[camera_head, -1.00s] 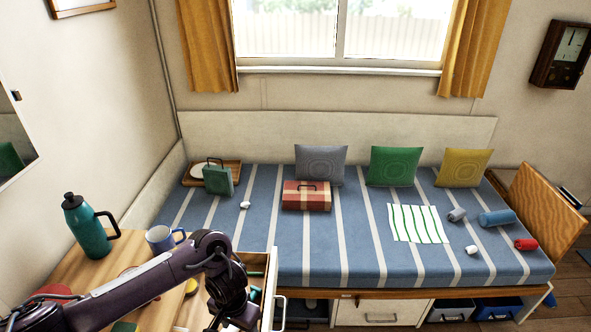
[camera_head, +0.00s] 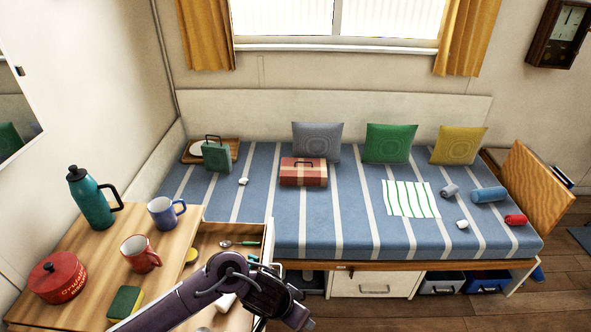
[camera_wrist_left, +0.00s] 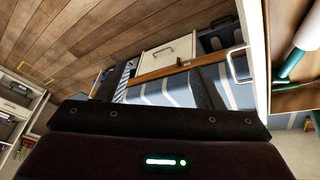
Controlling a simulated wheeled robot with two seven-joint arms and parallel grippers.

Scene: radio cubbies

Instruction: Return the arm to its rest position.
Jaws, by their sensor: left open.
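My left arm (camera_head: 185,300) comes in from the bottom left in the head view, with its wrist low in front of the open drawer. My left gripper (camera_head: 298,318) is at the bottom edge, pointing down, open, with nothing visible in it; its fingertips are hard to make out. In the left wrist view, the dark gripper body (camera_wrist_left: 155,150) fills the bottom, with floor and bed front beyond. My right arm does not show.
The wooden counter (camera_head: 90,245) holds a teal flask (camera_head: 92,200), blue mug (camera_head: 165,212), red mug (camera_head: 140,254), red tin (camera_head: 57,278) and sponge (camera_head: 125,302). The open drawer (camera_head: 267,240) is close to my arm. The striped bed (camera_head: 335,215) lies beyond; floor (camera_head: 450,315) is free at right.

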